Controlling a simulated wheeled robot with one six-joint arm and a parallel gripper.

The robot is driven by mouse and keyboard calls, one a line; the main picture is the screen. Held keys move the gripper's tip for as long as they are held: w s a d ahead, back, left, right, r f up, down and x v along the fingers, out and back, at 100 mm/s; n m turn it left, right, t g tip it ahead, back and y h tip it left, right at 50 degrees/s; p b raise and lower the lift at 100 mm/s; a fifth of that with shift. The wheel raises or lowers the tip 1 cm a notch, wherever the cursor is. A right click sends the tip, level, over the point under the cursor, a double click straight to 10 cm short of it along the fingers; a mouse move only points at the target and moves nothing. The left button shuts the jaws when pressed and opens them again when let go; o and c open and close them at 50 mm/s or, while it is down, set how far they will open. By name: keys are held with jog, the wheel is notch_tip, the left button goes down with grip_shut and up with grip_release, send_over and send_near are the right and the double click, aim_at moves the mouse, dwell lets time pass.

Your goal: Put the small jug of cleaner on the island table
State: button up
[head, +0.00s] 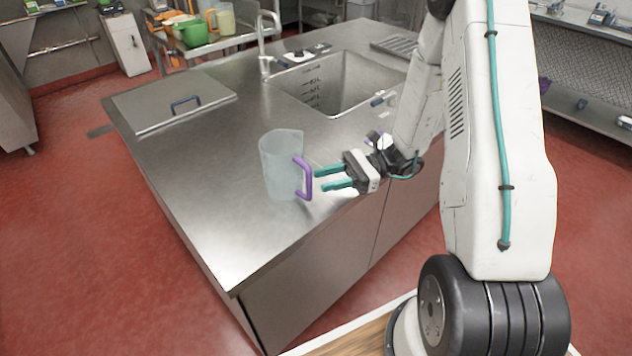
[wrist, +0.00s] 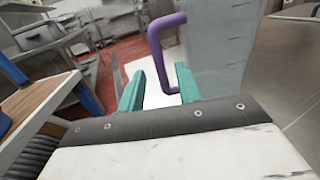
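A translucent pale jug (head: 279,165) with a purple handle (head: 309,180) appears upright on the steel island table (head: 215,225), near its front edge. My gripper (head: 319,180) is open just right of the handle, with its two teal fingers apart and pointing at it. In the wrist view, the purple handle (wrist: 154,45) is just beyond my fingertips (wrist: 160,73), roughly in line with the gap, and the jug body (wrist: 220,55) is to the right. I cannot tell whether a finger touches the handle. The jug's contents are not clear.
The island has a sink (head: 345,80), a tap (head: 264,45) and a steel lid with a dark handle (head: 175,103). A back-left table holds a green container (head: 193,36) and a pitcher of pale yellow liquid (head: 223,20). Bare steel lies left of the jug.

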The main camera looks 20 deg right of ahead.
jog(key=d, duration=0.7)
jog(key=shift+s+d, duration=0.25)
jog(key=shift+d, duration=0.35)
jog(key=s+a+r+n+h, duration=0.4)
jog(key=s+r+n+h, duration=0.5)
jog(key=s+r, duration=0.1)
jog(key=s+a+r+n+h, duration=0.4)
jog(key=s+r+n+h, duration=0.5)
jog(key=s+r, duration=0.2)
jog(key=shift+r+n, duration=0.25)
jog(key=shift+n, duration=0.15)
